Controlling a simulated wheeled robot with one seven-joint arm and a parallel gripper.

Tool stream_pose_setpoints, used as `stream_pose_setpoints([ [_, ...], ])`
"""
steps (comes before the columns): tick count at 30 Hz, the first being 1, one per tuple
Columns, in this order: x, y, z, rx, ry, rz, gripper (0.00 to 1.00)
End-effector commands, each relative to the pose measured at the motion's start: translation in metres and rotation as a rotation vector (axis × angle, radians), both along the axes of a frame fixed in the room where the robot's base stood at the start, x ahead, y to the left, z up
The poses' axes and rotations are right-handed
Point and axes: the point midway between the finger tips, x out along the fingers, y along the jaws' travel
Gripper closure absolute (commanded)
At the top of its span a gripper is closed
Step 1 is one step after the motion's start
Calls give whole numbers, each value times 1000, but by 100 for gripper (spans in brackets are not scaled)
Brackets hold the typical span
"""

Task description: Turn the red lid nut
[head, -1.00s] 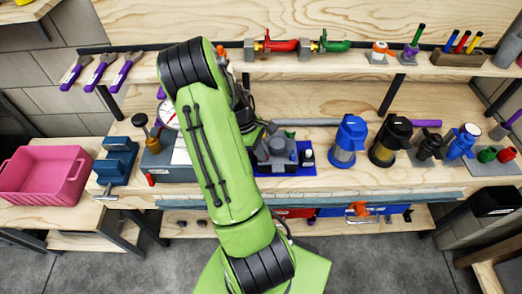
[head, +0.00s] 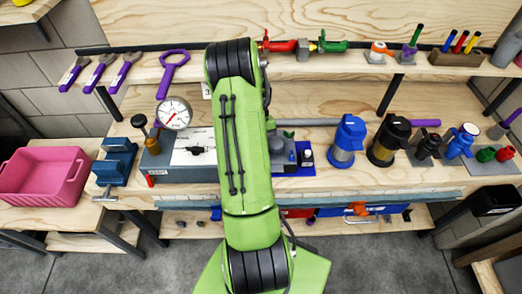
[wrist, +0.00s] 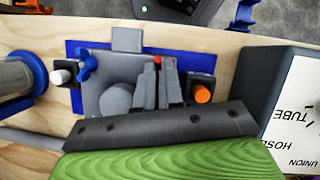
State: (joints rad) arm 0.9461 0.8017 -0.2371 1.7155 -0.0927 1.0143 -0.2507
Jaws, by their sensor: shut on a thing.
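The red lid nut (wrist: 157,60) shows as a small red spot at the far end of my fingers in the wrist view. My gripper (wrist: 159,72) is shut on it, with its two grey fingers on either side; they hide most of the nut. The nut belongs to a grey housing (wrist: 112,82) on a blue base plate (wrist: 73,48). In the head view my green arm hides the gripper and the nut, and only the right part of the housing (head: 287,153) shows.
A blue wing knob (wrist: 87,65) and a white cap (wrist: 60,77) stand left of the fingers; an orange cap (wrist: 201,94) is close on the right. A labelled box (wrist: 292,95) stands further right. In the head view, a blue-lidded canister (head: 347,140) stands right of the housing.

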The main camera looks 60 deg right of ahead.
Motion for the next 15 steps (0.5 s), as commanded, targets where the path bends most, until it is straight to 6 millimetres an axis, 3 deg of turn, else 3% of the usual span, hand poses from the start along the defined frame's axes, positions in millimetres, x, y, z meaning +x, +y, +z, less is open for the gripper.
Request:
stream_pose_setpoints([
  [15,-1,-2,0,-4,-1,-254,100],
])
